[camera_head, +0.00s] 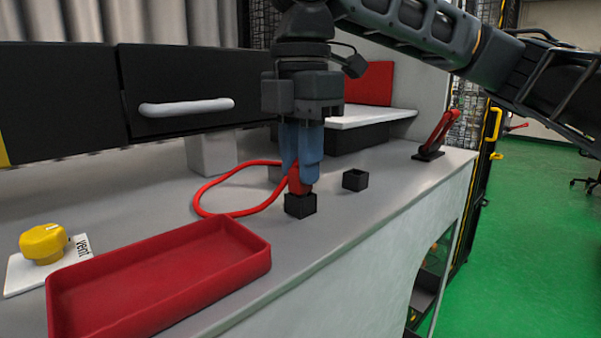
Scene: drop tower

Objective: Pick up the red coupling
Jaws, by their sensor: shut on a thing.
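The red coupling (298,184) is attached to a red hose (236,213) that loops over the grey counter. Its lower end is at or in a small black square socket (301,206); I cannot tell how deep it sits. My gripper (302,172) points straight down from above with blue fingers. The fingers are shut on the red coupling and hide its upper part.
A second small black socket (355,180) stands empty to the right. A red tray (160,283) and a yellow knob (43,243) marked "vent" are at the front left. A red-handled lever (437,137) is near the counter's right edge. A drawer (190,90) is behind.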

